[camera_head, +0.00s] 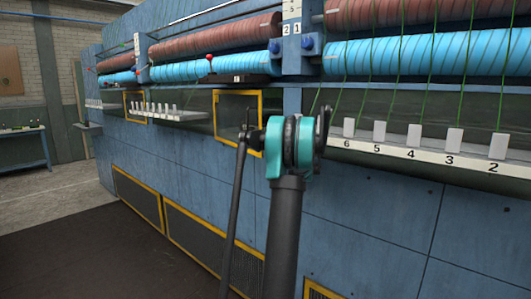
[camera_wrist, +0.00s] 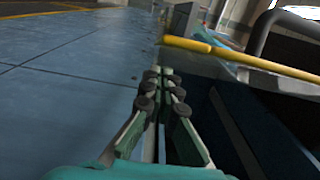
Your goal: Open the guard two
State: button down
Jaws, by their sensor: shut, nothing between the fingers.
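A yellow-framed guard (camera_head: 237,93) is set in the blue machine front, left of my arm in the head view. Its lower right part is partly hidden behind my arm. A smaller yellow-framed guard (camera_head: 126,107) is further left; I cannot read a number on either. In the wrist view, a yellow bar (camera_wrist: 240,55) crosses beyond my gripper (camera_wrist: 165,72); it looks like a guard frame edge. My gripper is shut and empty, with its fingertips a little short of the bar in the picture. Whether they touch it cannot be told. My gripper is hidden in the head view.
A white ledge (camera_head: 420,153) with numbered tabs runs along the right, with green strands above it. Blue rolls (camera_head: 430,52) and brown rolls (camera_head: 215,36) lie above. Yellow-edged grilles (camera_head: 205,235) are low on the machine. The dark floor (camera_head: 90,240) at left is clear.

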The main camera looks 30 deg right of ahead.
jog(key=shift+x, duration=1.65)
jog(key=shift+a, duration=0.1)
